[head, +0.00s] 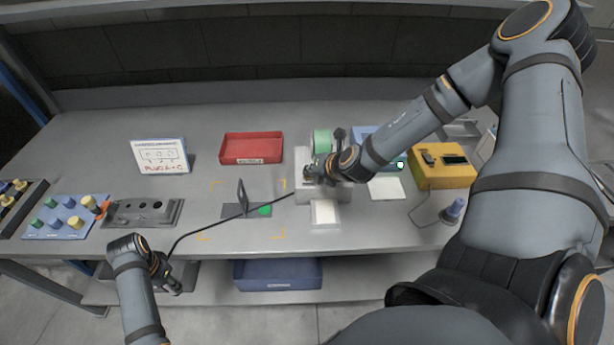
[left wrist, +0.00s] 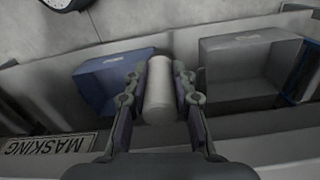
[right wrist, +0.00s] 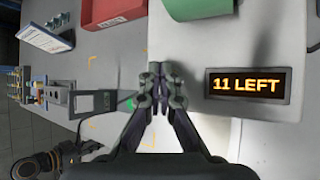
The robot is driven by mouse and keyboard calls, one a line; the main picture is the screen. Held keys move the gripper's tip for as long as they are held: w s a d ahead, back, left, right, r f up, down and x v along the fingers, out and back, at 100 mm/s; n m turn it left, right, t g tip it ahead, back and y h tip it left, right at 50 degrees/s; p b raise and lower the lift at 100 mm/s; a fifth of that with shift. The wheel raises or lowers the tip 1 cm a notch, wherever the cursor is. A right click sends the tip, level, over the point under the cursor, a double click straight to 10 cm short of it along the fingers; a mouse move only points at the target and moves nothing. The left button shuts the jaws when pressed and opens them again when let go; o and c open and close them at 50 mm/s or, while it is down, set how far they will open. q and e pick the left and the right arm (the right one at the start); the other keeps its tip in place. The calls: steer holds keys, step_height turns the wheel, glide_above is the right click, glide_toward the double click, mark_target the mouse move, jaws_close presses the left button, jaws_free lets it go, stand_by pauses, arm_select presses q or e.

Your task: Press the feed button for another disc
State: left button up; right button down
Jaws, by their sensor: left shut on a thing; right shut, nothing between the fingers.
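The feeder (head: 316,196) is a pale grey box near the middle of the bench, with a white plate at its front. In the right wrist view its dark display (right wrist: 247,85) reads "11 LEFT" in orange. My right gripper (head: 314,176) is over the feeder. It is shut and empty, and its fingertips (right wrist: 158,72) show left of the display. I cannot make out the feed button; the gripper may hide it. My left gripper (head: 174,288) is in front of the bench edge. It is shut on a light grey cylinder (left wrist: 159,92).
A red bin (head: 251,148), a sign (head: 160,156), a black plate with an upright part (head: 237,211) and a yellow box (head: 442,168) stand on the bench. A black cable (head: 215,222) crosses it. A blue bin (head: 277,274) sits on the lower shelf.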

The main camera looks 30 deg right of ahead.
mark_target(310, 178)
arm_select(q)
steer(key=shift+f, duration=0.3)
arm_select(e)
steer(key=shift+f, duration=0.25)
arm_select(q)
steer(key=shift+r, duration=0.15)
arm_select(e)
steer(key=shift+r, duration=0.15)
arm_select(q)
steer(key=shift+r+p, duration=0.4)
steer(key=shift+r, duration=0.15)
arm_select(e)
steer(key=shift+r, duration=0.7)
